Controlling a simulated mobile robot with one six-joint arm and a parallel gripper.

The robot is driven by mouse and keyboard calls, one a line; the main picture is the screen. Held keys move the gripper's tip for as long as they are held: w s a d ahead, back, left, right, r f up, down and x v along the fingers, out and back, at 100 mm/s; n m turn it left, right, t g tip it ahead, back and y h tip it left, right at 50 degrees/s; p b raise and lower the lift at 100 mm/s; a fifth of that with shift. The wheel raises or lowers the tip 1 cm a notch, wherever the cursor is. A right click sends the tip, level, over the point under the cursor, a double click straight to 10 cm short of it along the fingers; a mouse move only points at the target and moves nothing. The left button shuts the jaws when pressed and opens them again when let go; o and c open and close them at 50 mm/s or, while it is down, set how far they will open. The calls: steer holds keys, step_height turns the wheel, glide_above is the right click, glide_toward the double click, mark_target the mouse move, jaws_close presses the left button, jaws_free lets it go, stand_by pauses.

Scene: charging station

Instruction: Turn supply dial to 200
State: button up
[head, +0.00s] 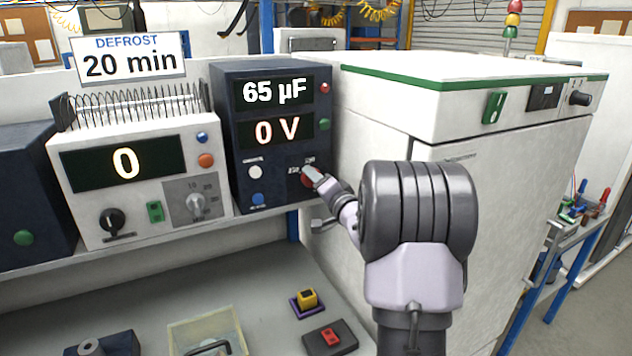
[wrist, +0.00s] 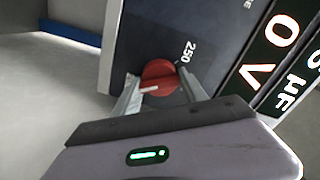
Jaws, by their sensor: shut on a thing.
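A red dial (wrist: 160,72) sits on the front of a dark blue unit (head: 223,133), at its lower right. In the wrist view the dial has a white pointer mark towards the lower left, away from the printed 250. A 200 mark cannot be made out. The unit's displays (head: 279,131) read 65 µF and 0 V. My gripper (wrist: 158,79) is shut on the red dial, one finger on each side. In the head view my gripper (head: 311,173) partly hides the dial and its labels.
A white unit (head: 80,205) reading 0, with its own knobs, stands left of the dark unit, under a DEFROST 20 min sign (head: 130,57). A large white cabinet (head: 480,190) stands close on the right. Small switch boxes (head: 330,338) lie on the bench below.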

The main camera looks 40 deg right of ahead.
steer(key=o, duration=1.4)
steer(key=shift+c, duration=0.2)
steer(key=p+v, duration=0.2)
steer(key=v, duration=1.5)
steer(key=shift+s, duration=0.25)
